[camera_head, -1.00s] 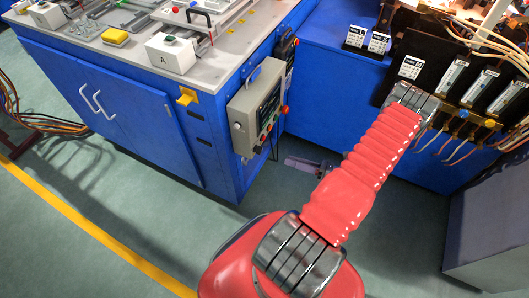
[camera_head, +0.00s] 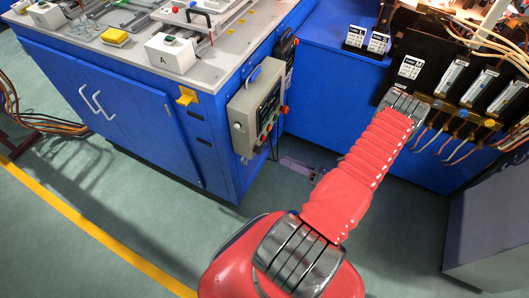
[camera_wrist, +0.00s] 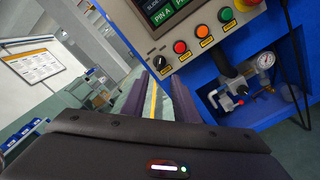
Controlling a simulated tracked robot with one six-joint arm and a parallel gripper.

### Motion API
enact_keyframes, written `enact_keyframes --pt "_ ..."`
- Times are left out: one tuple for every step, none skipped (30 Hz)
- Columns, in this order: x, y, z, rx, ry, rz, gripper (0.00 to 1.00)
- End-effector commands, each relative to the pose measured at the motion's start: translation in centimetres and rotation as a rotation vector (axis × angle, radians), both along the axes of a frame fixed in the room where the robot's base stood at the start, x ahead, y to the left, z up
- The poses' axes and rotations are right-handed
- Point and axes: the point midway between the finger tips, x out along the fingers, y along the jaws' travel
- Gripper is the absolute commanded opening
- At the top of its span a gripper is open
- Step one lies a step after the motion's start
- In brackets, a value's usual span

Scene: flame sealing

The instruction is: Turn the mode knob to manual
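The mode knob is probably the black knob (camera_wrist: 160,61) at the lower left of the control panel in the wrist view. It has a light pointer mark; its label is too small to read. My gripper (camera_wrist: 158,77) is open, with its two dark purple fingers apart and floor showing between them. The knob appears just beyond the fingertips, roughly in line with the gap; I cannot tell any contact. The control panel (camera_head: 240,112) hangs on the blue bench's side in the head view, where the knob is too small to make out.
A pressure gauge (camera_wrist: 266,60) and valve fittings lie below right. The blue workbench (camera_head: 110,110) and black panel (camera_head: 430,65) flank the arm.

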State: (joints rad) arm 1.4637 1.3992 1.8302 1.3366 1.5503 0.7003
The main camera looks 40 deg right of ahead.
Motion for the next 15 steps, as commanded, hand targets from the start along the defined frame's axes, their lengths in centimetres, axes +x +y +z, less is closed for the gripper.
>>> enact_keyframes --pt "0.7 0.3 0.0 0.001 0.000 0.004 0.27" --pt "1.0 0.5 0.0 0.001 0.000 0.004 0.27" --pt "1.5 0.6 0.0 0.001 0.000 0.004 0.27" --pt "1.9 0.8 0.0 0.001 0.000 0.004 0.27" --pt "2.2 0.9 0.0 0.000 0.000 0.004 0.27" --pt "2.7 1.1 0.0 0.000 0.000 0.004 0.27" --pt "3.0 1.2 0.0 0.000 0.000 0.004 0.27" --pt "3.4 1.3 0.0 0.000 0.000 0.004 0.27" --pt "3.9 1.5 0.0 0.000 0.000 0.004 0.27" --pt "4.2 1.6 0.0 0.000 0.000 0.004 0.27" --pt "4.5 1.7 0.0 0.000 0.000 0.004 0.27" --pt "5.0 1.9 0.0 0.000 0.000 0.004 0.27" --pt "5.3 2.0 0.0 0.000 0.000 0.004 0.27" --pt "5.7 2.1 0.0 0.000 0.000 0.004 0.27" --pt "6.1 2.3 0.0 0.000 0.000 0.004 0.27"
